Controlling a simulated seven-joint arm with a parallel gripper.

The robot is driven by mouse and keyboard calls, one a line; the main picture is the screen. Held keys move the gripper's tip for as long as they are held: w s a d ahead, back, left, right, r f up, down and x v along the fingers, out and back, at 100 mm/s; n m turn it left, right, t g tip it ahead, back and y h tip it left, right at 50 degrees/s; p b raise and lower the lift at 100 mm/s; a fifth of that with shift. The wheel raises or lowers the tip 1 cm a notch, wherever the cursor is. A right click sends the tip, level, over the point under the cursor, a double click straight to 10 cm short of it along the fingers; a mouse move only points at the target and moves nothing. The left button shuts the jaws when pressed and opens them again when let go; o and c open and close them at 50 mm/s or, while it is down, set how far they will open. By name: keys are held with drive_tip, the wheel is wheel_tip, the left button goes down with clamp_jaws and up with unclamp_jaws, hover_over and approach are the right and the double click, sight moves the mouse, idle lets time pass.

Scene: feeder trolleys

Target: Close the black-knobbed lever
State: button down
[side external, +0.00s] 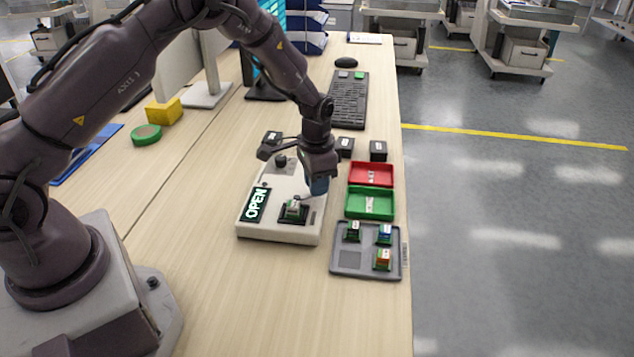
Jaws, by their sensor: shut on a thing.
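The pale device (268,230) stands on the wooden bench, its display (255,204) reading OPEN. My gripper (317,187) points down over the device's right side, just behind and right of the socket. It is shut, apparently on the lever there; the grip itself and the knob inside it are hidden by the fingers.
Right of the device are a red bin (371,174), a green bin (370,203) and a grey tray (350,272) holding 3 small parts. Small black blocks (378,151) and a keyboard (349,100) lie behind. The bench front left of the tray is clear.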

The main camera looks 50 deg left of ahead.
sight(301, 189)
drive_tip(key=n, duration=0.1)
drive_tip(key=a+n, duration=0.1)
drive_tip(key=n, duration=0.1)
drive_tip(key=shift+a+n, duration=0.15)
drive_tip(key=shift+n, duration=0.15)
drive_tip(key=n, duration=0.1)
drive_tip(key=a+n, duration=0.1)
drive_tip(key=shift+n, duration=0.4)
drive_tip(key=n, duration=0.2)
drive_tip(key=a+n, duration=0.1)
drive_tip(key=shift+s, duration=0.25)
drive_tip(key=shift+s+a+n, duration=0.15)
drive_tip(key=shift+a+n, duration=0.1)
drive_tip(key=shift+n, duration=0.5)
drive_tip(key=shift+s+a+n, duration=0.15)
drive_tip(key=shift+a+n, duration=0.05)
drive_tip(key=shift+n, duration=0.55)
drive_tip(key=c, duration=1)
unclamp_jaws()
wheel_tip(301, 189, up, 13)
